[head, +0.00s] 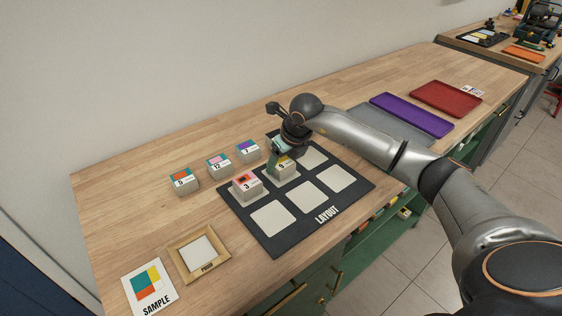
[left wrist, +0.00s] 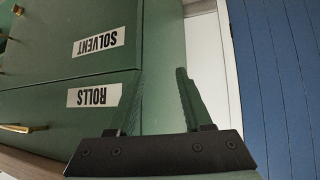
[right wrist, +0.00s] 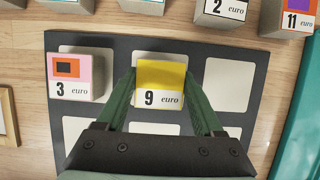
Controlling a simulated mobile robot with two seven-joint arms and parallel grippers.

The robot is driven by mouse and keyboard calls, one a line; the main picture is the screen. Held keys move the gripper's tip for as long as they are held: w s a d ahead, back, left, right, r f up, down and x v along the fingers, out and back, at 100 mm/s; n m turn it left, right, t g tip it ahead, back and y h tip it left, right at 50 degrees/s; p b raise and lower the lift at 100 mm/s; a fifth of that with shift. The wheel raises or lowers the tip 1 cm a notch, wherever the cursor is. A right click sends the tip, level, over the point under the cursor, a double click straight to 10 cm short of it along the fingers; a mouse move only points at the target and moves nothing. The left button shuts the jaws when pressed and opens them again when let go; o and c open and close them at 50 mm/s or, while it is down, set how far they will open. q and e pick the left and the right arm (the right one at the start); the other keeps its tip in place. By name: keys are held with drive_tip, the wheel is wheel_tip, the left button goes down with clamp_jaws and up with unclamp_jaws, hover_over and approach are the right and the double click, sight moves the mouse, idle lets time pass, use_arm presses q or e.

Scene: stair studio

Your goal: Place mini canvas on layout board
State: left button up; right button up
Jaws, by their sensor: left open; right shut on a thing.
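The dark layout board (head: 327,212) lies on the wooden counter with two rows of pale squares. A pink mini canvas marked 3 (head: 247,184) stands on the back-left square and also shows in the right wrist view (right wrist: 81,73). My right gripper (right wrist: 160,98) is shut on a yellow mini canvas marked 9 (right wrist: 161,75), upright at the back-middle square. Whether its base touches the board I cannot tell. In the head view the gripper partly hides this canvas (head: 288,168). My left gripper (left wrist: 160,90) is open and empty, before green drawers, outside the head view.
Several other canvases, like the one marked 12 (head: 219,165), stand behind the board. A sample card (head: 149,287) and wooden frame (head: 181,265) lie front left. Purple (head: 410,114) and red (head: 445,98) trays lie to the right. The front row of squares is empty.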

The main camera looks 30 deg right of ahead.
drive_tip(key=shift+f, duration=0.2)
drive_tip(key=shift+f, duration=0.2)
drive_tip(key=o, duration=1.3)
drive_tip(key=shift+o, duration=0.2)
drive_tip(key=shift+r, duration=0.1)
drive_tip(key=shift+r, duration=0.2)
drive_tip(key=v, duration=1.2)
drive_tip(key=shift+f, duration=0.1)
